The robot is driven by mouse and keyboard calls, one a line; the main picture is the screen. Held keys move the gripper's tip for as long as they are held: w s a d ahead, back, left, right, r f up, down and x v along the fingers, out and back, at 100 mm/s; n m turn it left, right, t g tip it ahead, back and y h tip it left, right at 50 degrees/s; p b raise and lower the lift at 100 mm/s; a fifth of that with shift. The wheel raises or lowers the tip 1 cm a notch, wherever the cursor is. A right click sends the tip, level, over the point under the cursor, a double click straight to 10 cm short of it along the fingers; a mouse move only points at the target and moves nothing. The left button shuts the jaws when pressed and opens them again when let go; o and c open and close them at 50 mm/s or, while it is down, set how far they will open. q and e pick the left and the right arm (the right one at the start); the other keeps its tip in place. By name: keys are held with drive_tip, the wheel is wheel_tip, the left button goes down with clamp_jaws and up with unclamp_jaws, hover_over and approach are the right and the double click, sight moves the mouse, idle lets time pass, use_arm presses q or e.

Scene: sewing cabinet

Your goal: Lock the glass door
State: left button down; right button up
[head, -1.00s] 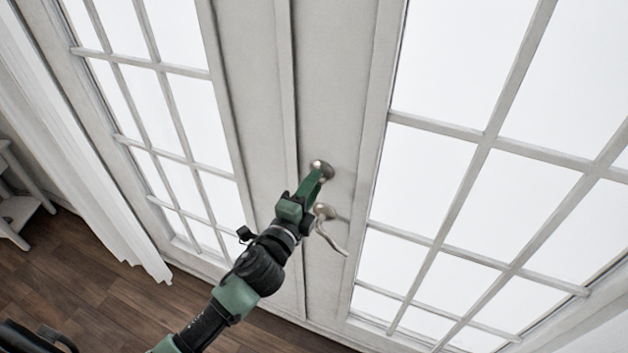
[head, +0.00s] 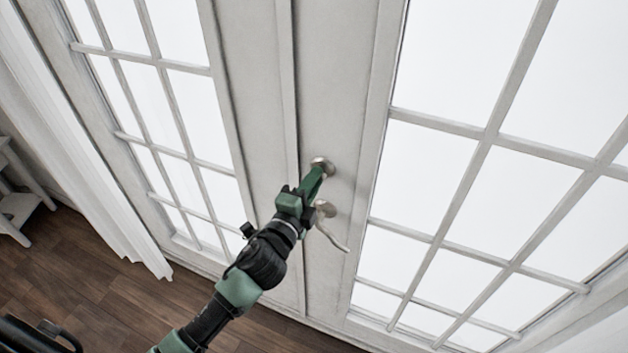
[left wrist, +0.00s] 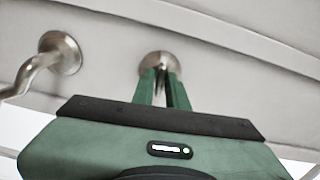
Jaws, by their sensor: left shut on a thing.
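The white glass door (head: 345,110) has a round metal lock (head: 323,165) above a curved metal door handle (head: 333,236). My left gripper (head: 318,176) reaches up to the lock, and its fingers are shut on the lock's turn piece. In the left wrist view, the green fingers (left wrist: 162,76) close on the small piece in the middle of the round lock plate (left wrist: 159,62), hiding part of it. The door handle also shows there, to the left (left wrist: 55,60), apart from the fingers. The right gripper is not in view.
A second glazed panel (head: 150,70) stands to the left, with a white curtain (head: 75,160) beside it. White furniture (head: 18,205) stands at the far left. The wooden floor (head: 100,270) below is clear near the door.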

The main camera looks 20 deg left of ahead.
use_arm(q)
drive_tip(key=shift+n+p, duration=1.5)
drive_tip(key=shift+n, duration=6.9)
drive_tip(key=shift+f, duration=0.1)
drive_tip(key=c, duration=1.5)
unclamp_jaws()
drive_tip(key=shift+c, duration=0.2)
